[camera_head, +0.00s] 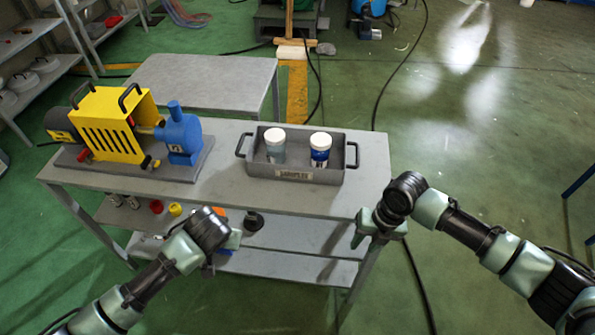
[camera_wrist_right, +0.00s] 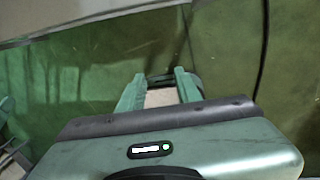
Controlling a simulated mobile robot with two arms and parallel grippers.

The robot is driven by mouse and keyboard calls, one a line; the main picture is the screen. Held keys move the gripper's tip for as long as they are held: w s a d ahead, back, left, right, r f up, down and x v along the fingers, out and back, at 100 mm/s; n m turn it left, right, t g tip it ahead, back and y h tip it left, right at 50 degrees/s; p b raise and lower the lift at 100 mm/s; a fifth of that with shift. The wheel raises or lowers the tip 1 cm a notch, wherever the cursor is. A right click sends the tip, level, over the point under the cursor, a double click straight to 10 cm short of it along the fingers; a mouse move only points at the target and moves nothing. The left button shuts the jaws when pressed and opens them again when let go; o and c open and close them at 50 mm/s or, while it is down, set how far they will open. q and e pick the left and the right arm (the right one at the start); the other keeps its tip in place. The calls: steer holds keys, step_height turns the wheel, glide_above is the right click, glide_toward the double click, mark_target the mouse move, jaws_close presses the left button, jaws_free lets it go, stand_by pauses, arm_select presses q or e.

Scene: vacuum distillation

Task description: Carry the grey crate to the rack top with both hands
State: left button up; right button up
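The grey crate (camera_head: 296,175) stands upright on the right part of the grey bench top (camera_head: 226,190). It has a dark handle at each end and a label on its front. Two white-lidded jars (camera_head: 275,145) (camera_head: 320,149) stand in it, the right one with a blue band. My left gripper (camera_head: 236,240) is in front of the bench, left of and nearer than the crate; its finger gap is unclear. My right gripper (camera_head: 362,228) is by the bench's front right corner, apart from the crate. In the right wrist view (camera_wrist_right: 162,82) its fingers are apart with nothing held.
A yellow and blue pump (camera_head: 120,130) stands on the bench's left part. A lower shelf (camera_head: 285,264) carries small items. A bare grey table (camera_head: 205,85) stands behind, and shelving (camera_head: 40,70) at far left. Cables cross the green floor; the right floor is mostly clear.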

step_height(320, 180, up, 13)
steer(key=d, duration=0.2)
steer(key=shift+s+f, duration=0.15)
steer(key=shift+s, duration=0.15)
